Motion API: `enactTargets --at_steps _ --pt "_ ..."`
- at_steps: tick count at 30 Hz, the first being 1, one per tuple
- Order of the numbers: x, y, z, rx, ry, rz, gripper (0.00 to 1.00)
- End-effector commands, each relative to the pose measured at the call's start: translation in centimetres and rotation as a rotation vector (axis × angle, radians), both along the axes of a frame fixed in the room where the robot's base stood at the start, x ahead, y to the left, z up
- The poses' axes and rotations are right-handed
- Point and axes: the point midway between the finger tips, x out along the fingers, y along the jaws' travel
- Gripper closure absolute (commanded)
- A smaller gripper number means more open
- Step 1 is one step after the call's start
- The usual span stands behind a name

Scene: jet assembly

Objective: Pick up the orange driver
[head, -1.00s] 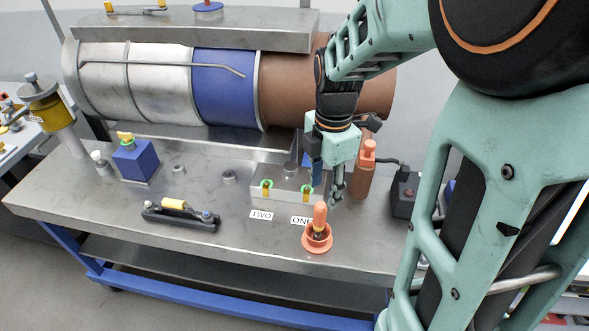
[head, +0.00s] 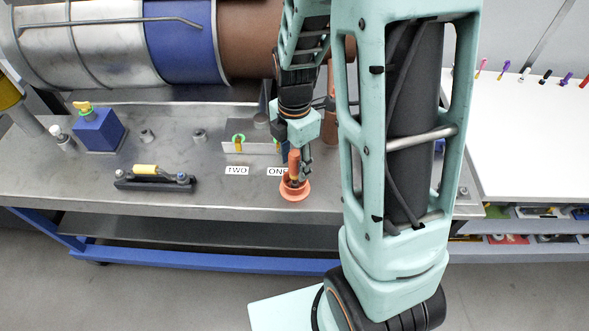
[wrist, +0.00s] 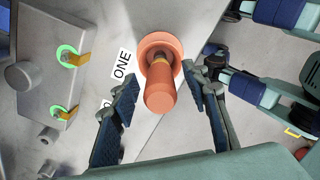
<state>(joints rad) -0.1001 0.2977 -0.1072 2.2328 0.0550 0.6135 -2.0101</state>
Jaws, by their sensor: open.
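The orange driver (head: 294,163) stands upright in an orange round holder (head: 295,190) near the front edge of the metal bench, beside the label ONE. In the wrist view the driver (wrist: 160,92) points its handle toward the camera, with the holder's ring (wrist: 160,48) beyond it. My gripper (wrist: 165,88) is open, with one dark-padded finger on each side of the handle. A gap shows between the handle and each finger. In the head view my gripper (head: 301,160) is just at the driver, partly hiding its surroundings.
A plate with two green-ringed yellow keys (wrist: 68,57) is left of the driver. A black fixture with a yellow roller (head: 150,178) and a blue block (head: 98,130) are farther left. A large cylinder (head: 180,45) lies behind. A white table (head: 520,130) is at the right.

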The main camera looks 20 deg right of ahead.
Motion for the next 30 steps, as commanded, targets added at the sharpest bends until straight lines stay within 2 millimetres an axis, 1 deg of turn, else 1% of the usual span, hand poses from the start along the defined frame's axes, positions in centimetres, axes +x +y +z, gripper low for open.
enactTargets --at_steps 3,10,21,30 --pt "-0.03 -0.02 -0.7 0.0 0.001 0.001 0.58" --pt "0.0 -0.02 -0.73 -0.001 0.0 0.0 0.59" --pt "-0.01 -0.01 -0.7 0.0 0.0 0.0 1.0" --pt "0.03 -0.01 -0.54 -0.001 -0.001 0.0 1.0"
